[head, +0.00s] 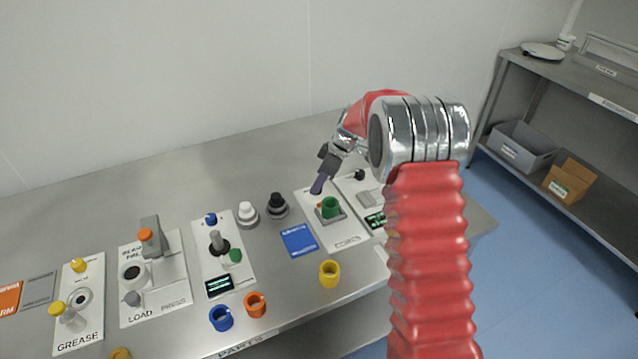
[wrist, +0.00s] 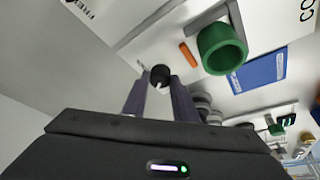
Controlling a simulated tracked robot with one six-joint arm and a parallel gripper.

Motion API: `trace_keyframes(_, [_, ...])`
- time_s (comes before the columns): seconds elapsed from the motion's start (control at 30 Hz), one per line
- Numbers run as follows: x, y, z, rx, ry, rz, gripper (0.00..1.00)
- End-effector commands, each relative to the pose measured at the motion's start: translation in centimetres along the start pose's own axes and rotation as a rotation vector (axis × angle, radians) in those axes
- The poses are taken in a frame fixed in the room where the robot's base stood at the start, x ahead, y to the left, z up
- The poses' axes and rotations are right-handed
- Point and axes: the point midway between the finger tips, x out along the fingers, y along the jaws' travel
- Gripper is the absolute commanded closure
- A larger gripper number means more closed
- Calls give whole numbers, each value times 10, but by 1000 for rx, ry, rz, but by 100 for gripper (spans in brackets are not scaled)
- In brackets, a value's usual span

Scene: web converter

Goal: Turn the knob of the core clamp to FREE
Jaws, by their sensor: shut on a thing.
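The core clamp is a white panel (head: 345,236) with a green ring (head: 329,207) on a grey block, right of centre in the head view. The green ring (wrist: 222,48) also shows in the wrist view, at upper right. A small black knob (wrist: 160,75) with a white mark sits between my fingertips in the wrist view. My gripper (wrist: 159,88) is shut on this knob. The mark's exact setting is unclear.
A blue card (head: 299,240) lies left of the clamp panel. Black (head: 277,204) and white (head: 246,214) round parts stand left of it. Yellow (head: 329,273), orange (head: 255,304) and blue (head: 221,317) rings lie near the front edge. Another panel with a screen (head: 375,220) adjoins right.

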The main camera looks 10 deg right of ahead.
Motion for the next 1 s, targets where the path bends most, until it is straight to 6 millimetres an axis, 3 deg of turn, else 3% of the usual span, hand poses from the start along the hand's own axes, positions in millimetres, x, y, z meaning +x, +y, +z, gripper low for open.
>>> trace_keyframes(0.07, [-1, 1, 1, -1, -1, 4, 97])
trace_keyframes(0.1, [-1, 1, 1, -1, -1, 4, 72])
trace_keyframes(0.33, [0, 1, 0, 0, -1, 2, 56])
trace_keyframes(0.73, [-7, 1, 0, 0, 0, 3, 56])
trace_keyframes(1.0, [-44, 1, 0, 0, 1, 5, 56])
